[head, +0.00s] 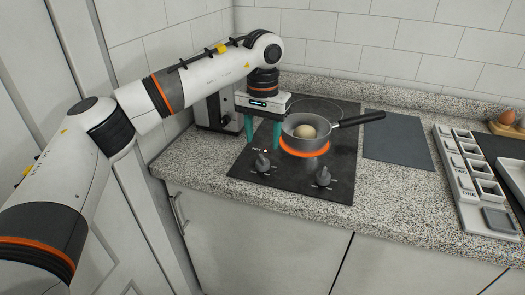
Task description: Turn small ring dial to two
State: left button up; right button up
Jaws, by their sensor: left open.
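A black cooktop (342,190) is set into the speckled counter. Two dark dials stand on its front strip: a left dial (262,162) with a small orange-red light just behind it, and a right dial (323,177). Their scale marks are too small to read. The front ring (304,151) glows orange under a pan (290,127); the back ring (318,104) is dark. I cannot tell which dial serves the small ring. My left gripper (262,144) points down, its two teal fingers apart and empty, above and behind the left dial, left of the pan. My right gripper is out of view.
The pan holds a pale round thing (304,131), and its black handle (362,118) reaches right. A dark grey mat (398,138) lies right of the cooktop. A grey tray with compartments (470,215) stands farther right. A grey appliance (211,113) stands behind my gripper.

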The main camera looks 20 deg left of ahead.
aim_at(263, 157)
pick_arm(q)
notch_tip(263, 157, up, 6)
jog(key=shift+f, duration=0.25)
